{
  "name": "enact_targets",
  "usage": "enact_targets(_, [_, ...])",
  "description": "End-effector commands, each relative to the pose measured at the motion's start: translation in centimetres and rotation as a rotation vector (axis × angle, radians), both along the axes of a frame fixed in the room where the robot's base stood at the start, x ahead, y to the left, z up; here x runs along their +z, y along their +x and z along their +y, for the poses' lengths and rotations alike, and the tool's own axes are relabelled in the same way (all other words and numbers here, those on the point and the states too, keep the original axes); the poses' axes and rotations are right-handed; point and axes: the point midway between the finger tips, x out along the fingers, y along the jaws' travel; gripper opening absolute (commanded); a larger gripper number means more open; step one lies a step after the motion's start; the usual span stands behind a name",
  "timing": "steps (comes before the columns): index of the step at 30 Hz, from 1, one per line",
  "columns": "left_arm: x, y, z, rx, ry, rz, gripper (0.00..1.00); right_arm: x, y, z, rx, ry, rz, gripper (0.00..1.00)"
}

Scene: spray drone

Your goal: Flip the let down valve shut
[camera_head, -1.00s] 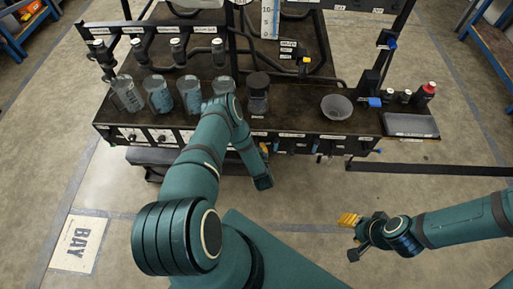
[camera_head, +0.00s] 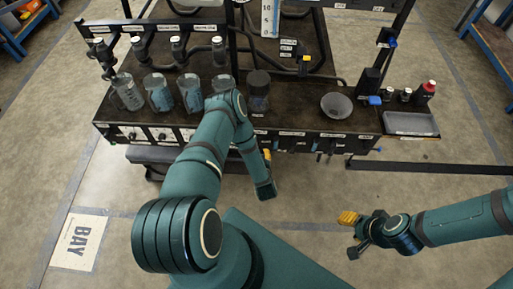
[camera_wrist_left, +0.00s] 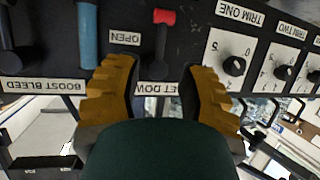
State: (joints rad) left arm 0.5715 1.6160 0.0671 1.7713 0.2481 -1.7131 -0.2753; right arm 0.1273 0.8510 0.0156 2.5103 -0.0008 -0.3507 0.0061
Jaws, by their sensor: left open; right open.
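In the left wrist view, the let down valve's lever (camera_wrist_left: 160,44) is dark with a red tip and points toward the top of the picture. An upside-down "OPEN" label (camera_wrist_left: 125,38) is beside it, and a partly covered let down label (camera_wrist_left: 158,88) is below it. My left gripper (camera_wrist_left: 158,80) is open, its yellow fingers on either side of the lever's base end; I cannot tell whether they touch it. In the head view, my left gripper is mostly hidden behind its arm, at the bench front. My right gripper (camera_head: 352,236) is open and empty over the floor.
In the left wrist view, a blue lever (camera_wrist_left: 88,35) and trim knobs (camera_wrist_left: 234,66) flank the valve. In the head view, several jars, a grey bowl (camera_head: 336,105) and a tray (camera_head: 410,123) stand on the bench. The floor around my right gripper is clear.

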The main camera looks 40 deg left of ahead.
Motion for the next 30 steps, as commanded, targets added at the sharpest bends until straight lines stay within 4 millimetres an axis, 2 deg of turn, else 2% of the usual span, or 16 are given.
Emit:
enact_targets(3, [0.8, -1.7, -1.7, -0.003, -0.001, 0.002, 0.40, 0.0, 0.0, 0.0, 0.000, 0.000, 0.000, 0.47])
enact_targets(10, [2.0, -3.9, -3.6, -0.001, 0.001, 0.001, 0.40, 0.0, 0.0, 0.0, 0.000, 0.000, 0.000, 0.47])
enact_targets(30, [2.3, -4.4, -4.0, 0.001, 0.003, 0.000, 0.40, 0.0, 0.0, 0.0, 0.000, 0.000, 0.000, 0.47])
